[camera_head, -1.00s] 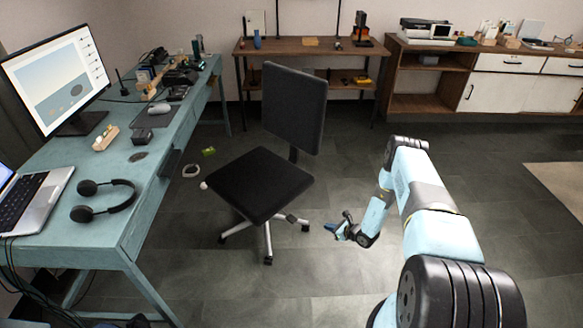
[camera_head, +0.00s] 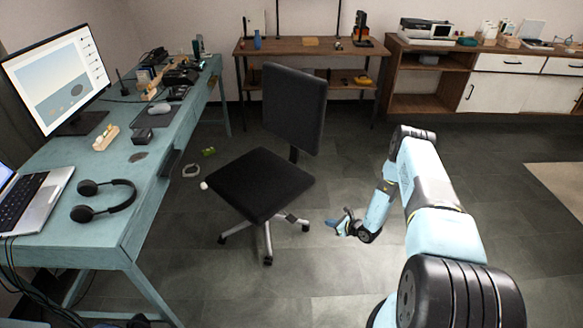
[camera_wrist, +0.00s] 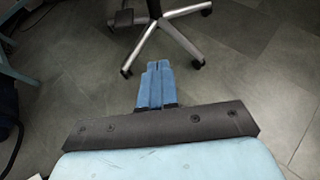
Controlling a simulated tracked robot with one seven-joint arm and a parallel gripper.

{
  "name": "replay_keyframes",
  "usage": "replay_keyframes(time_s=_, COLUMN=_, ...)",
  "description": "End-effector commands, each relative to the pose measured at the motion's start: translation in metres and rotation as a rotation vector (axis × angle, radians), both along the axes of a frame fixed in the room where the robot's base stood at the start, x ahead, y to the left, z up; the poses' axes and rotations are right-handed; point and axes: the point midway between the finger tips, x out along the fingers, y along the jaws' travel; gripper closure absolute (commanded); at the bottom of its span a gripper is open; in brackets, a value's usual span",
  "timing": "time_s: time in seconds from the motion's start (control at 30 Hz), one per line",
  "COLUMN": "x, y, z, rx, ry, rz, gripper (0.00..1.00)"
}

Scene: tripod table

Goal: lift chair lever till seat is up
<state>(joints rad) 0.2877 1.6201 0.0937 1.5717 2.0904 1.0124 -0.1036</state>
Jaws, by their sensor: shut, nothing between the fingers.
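The office chair has a black seat (camera_head: 262,183) and a dark backrest (camera_head: 294,108) on a silver star base. A small dark paddle, which looks like the lever (camera_head: 291,217), sticks out below the seat's right front side. In the wrist view the paddle (camera_wrist: 122,18) shows at the top, left of the chair's column. My gripper (camera_head: 333,223) is low, to the right of the chair and apart from it. In the wrist view its blue fingers (camera_wrist: 157,68) are together and empty, pointing toward the chair base (camera_wrist: 150,40).
A blue desk (camera_head: 128,225) with a monitor, laptop and headphones stands on the left. A wooden shelf table (camera_head: 285,47) and a cabinet (camera_head: 510,82) line the back wall. Grey floor is clear around the chair's right side. Small objects lie on the floor left of the chair.

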Motion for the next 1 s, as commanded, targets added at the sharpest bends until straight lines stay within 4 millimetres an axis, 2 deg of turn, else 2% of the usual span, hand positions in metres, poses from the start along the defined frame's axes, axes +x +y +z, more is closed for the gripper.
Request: replay_keyframes(time_s=1.0, x=0.000, y=0.000, z=0.033, rx=0.001, ry=0.001, rz=0.000, gripper=1.00)
